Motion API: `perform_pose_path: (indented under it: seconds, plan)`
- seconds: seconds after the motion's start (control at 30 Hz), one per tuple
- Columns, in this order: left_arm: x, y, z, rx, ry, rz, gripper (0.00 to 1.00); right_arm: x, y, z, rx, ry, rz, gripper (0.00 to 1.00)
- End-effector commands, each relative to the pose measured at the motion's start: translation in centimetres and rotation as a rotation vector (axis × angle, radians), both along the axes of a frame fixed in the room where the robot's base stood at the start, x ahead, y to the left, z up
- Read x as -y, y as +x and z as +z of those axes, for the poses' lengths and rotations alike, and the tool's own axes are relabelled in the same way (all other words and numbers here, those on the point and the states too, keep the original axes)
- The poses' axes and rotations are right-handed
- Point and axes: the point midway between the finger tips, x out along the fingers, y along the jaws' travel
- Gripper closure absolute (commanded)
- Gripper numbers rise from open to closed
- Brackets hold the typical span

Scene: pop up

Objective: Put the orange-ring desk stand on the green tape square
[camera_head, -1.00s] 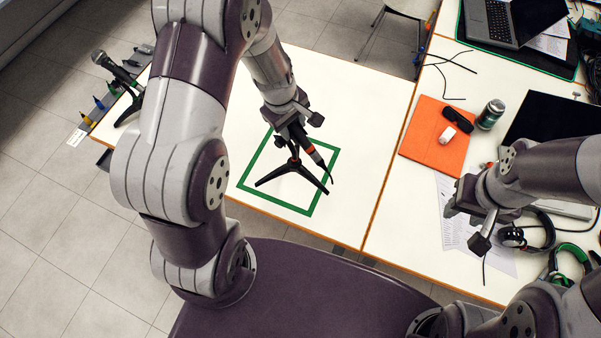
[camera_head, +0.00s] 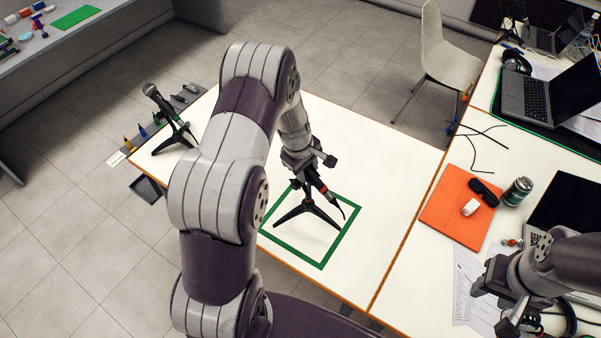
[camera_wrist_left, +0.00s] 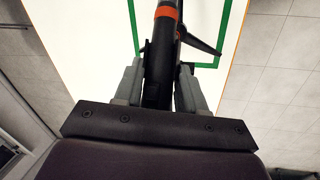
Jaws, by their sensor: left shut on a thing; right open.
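The orange-ring desk stand (camera_head: 308,206) is a black tripod holding a dark microphone with an orange ring and a cable. In the head view its legs appear within the green tape square (camera_head: 340,243); I cannot tell whether all its feet touch the table. My left gripper (camera_head: 308,170) is shut on the stand's upper part from above. In the left wrist view the orange ring (camera_wrist_left: 167,12) shows just beyond the fingers (camera_wrist_left: 158,85), with a leg and green tape behind. The square's far-left part is hidden by my arm. My right gripper (camera_head: 507,302) is open and empty.
A similar microphone stand (camera_head: 172,120) stands at the table's left end beside a grey strip with small markers. On the adjoining right table lie an orange folder (camera_head: 455,205), a can (camera_head: 517,191), dark glasses, cables and a laptop (camera_head: 550,97). White tabletop (camera_head: 385,165) right of the square is clear.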

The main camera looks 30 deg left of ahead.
Motion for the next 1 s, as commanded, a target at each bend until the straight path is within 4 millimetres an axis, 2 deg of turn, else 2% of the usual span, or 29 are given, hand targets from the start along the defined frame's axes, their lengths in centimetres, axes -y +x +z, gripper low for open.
perform_pose_path:
  seconds: [0.1, 0.23, 0.33, 0.53, 0.87, 0.9, 0.97, 1.0]
  plan:
    - [-1.7, 1.0, -0.8, 0.001, 0.0, 0.002, 1.0, 0.0, 0.0, 0.8, 0.0, 0.0, 0.0, 0.57]
    - [-2.6, 1.6, -1.6, 0.002, 0.0, 0.0, 1.0, 0.0, 0.0, 1.0, 0.0, 0.0, 0.0, 0.57]
    - [-2.8, 1.7, -2.5, 0.001, -0.001, 0.002, 1.0, 0.0, 0.0, 1.4, 0.0, 0.0, 0.0, 0.57]
    - [-2.8, 1.6, -5.4, 0.001, 0.0, 0.0, 1.0, 0.0, 0.0, 2.2, 0.0, 0.0, 0.0, 0.57]
    - [-2.8, 1.7, -6.1, 0.002, 0.0, 0.0, 1.0, 0.0, 0.0, 1.9, 0.0, 0.0, 0.0, 0.57]
    - [-2.7, 1.6, -6.2, 0.0, 0.0, 0.0, 0.57, 0.0, 0.0, 1.8, 0.0, 0.0, 0.0, 0.57]
    - [-2.7, 1.6, -6.1, 0.0, 0.0, 0.0, 0.37, 0.0, 0.0, 1.9, 0.0, 0.0, 0.0, 0.57]
    - [-2.7, 1.6, -6.1, 0.0, 0.0, 0.0, 0.34, 0.0, 0.0, 1.9, 0.0, 0.0, 0.0, 0.57]
